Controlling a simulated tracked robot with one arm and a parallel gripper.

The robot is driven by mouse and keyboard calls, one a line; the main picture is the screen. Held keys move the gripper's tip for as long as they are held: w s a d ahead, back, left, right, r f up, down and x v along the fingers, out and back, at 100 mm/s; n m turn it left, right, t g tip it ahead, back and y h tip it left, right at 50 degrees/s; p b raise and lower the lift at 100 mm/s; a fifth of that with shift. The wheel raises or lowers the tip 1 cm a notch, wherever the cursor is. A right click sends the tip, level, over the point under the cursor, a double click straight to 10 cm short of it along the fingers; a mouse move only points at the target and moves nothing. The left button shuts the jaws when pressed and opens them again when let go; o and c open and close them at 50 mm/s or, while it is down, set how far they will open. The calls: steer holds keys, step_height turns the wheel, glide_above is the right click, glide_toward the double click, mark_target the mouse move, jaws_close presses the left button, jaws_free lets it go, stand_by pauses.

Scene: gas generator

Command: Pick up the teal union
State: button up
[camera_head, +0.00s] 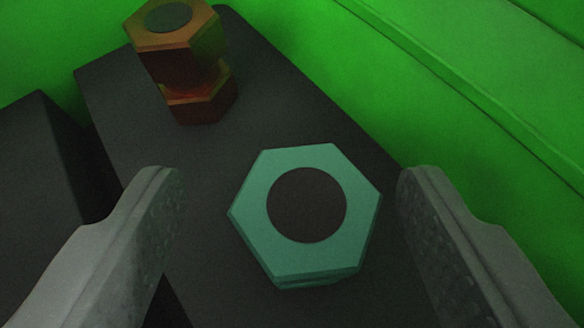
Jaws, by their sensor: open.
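The teal union (258,230) stands on a dark grey block, with its hexagonal top and dark round centre facing the camera. My gripper (283,182) is open, with one grey finger to the left of the union and one to the right. The union lies between the two fingers in the picture, closer to the right one. Neither finger appears to touch it. The union's lower part is mostly hidden under its top. How high the fingertips are above the block is hard to tell.
An orange-brown union (185,65) stands upright on the same dark block (270,110), toward the far left. A green wall or panel (460,90) runs along the right and back. Another dark block (40,170) is at the left, across a narrow gap.

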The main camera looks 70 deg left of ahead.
steer(key=c, duration=1.1)
steer(key=shift+r, duration=0.1)
steer(key=shift+c, duration=0.2)
